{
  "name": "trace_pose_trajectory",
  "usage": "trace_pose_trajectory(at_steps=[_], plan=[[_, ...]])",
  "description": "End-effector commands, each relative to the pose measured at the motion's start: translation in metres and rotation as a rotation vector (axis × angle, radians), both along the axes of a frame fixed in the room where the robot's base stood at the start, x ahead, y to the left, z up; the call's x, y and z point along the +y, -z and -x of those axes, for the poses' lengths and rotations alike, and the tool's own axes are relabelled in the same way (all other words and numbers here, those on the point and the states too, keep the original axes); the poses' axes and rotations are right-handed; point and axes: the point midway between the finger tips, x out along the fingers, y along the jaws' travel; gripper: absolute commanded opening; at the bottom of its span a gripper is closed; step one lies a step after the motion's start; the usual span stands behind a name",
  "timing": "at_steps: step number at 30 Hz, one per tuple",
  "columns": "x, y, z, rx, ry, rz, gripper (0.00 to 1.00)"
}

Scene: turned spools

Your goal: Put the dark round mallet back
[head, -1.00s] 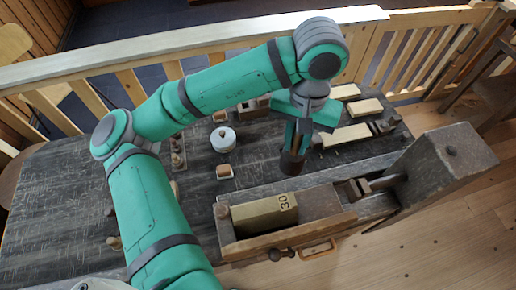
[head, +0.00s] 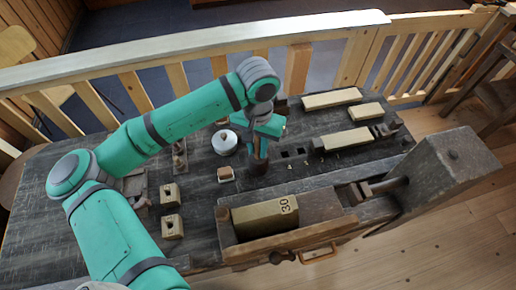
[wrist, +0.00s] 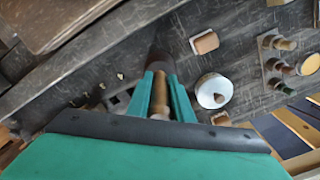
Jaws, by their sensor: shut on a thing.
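My gripper (head: 259,143) is shut on the handle of the dark round mallet (head: 258,166), above the dark workbench. The mallet hangs head down, roughly upright. In the wrist view its brown handle (wrist: 160,98) sits between my green fingers (wrist: 160,95), with the dark head beyond them, partly hidden. I cannot tell whether the head touches the bench top. Two small square dark holes (head: 294,152) are in the bench just right of the mallet.
A white round lidded pot (head: 224,142) and a small orange-topped block (head: 225,174) stand left of the mallet. A vise holding a block marked 30 (head: 265,217) is in front. Pale wooden blocks (head: 346,140) lie at the right.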

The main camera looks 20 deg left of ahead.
Motion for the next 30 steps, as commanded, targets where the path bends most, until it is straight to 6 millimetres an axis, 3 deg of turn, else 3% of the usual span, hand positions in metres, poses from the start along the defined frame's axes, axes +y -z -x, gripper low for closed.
trace_pose_trajectory(at_steps=[15, 16, 18, 30], plan=[[-0.0005, 0.0126, -0.0003, -0.001, -0.001, 0.001, 0.00], [-0.0003, 0.0123, -0.0003, -0.001, -0.001, 0.000, 0.26], [-0.0002, 0.0121, -0.0003, -0.001, -0.001, 0.000, 0.38], [0.0000, 0.0062, -0.0005, -0.002, -0.001, -0.001, 0.38]])
